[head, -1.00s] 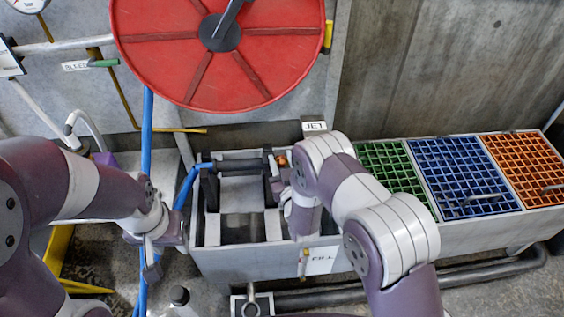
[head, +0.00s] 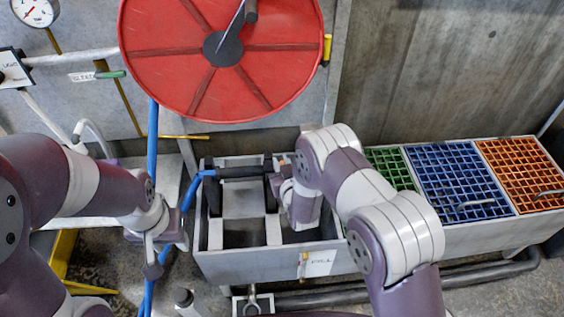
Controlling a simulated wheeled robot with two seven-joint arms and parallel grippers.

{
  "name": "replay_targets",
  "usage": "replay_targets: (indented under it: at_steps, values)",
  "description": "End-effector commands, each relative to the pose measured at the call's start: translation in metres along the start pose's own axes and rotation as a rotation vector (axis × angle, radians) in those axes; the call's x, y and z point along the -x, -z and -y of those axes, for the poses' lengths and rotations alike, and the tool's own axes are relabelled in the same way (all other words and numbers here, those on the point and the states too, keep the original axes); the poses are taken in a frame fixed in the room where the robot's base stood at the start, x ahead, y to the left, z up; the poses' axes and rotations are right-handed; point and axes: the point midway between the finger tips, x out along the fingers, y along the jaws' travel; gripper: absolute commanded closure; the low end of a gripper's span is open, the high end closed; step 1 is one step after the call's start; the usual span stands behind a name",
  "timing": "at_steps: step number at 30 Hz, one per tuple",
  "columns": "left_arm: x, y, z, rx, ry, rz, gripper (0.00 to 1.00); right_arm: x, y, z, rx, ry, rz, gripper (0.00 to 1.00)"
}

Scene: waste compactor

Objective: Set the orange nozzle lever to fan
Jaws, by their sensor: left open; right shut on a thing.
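The dark nozzle (head: 243,172) lies level across black supports over the grey trough, with the blue hose (head: 189,192) at its left end. A small patch of orange, apparently the lever (head: 284,162), shows at the nozzle's right end. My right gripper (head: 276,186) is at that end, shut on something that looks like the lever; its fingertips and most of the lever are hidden. Which setting the lever is on cannot be told. My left gripper (head: 151,266) is open and empty, left of the trough and close to the hanging hose.
The grey trough (head: 270,265) has open compartments and a FILL label (head: 318,263). A large red wheel (head: 165,75) is above. Green, blue (head: 455,175) and orange (head: 520,172) grates stand at the right. A gauge (head: 35,11) is at upper left.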

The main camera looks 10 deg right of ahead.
Motion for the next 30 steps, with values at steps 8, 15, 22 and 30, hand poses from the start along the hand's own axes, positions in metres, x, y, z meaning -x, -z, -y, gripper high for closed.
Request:
replay_targets:
  at_steps: [8,15,22,30]
  values:
    - [-0.001,0.0,0.0,0.0,0.0,0.0,0.57,0.0,-0.001,0.0,0.001,0.0,-0.001,0.6]
    - [0.001,0.0,0.0,0.0,0.0,0.0,0.57,0.006,0.0,0.0,0.001,0.0,0.0,0.6]
    - [0.01,0.001,0.0,0.0,0.0,0.0,0.57,0.061,0.001,0.0,0.001,0.002,0.002,0.6]
    - [0.015,0.002,0.0,0.0,0.0,0.0,0.57,0.118,0.0,0.0,0.001,0.001,0.0,0.6]
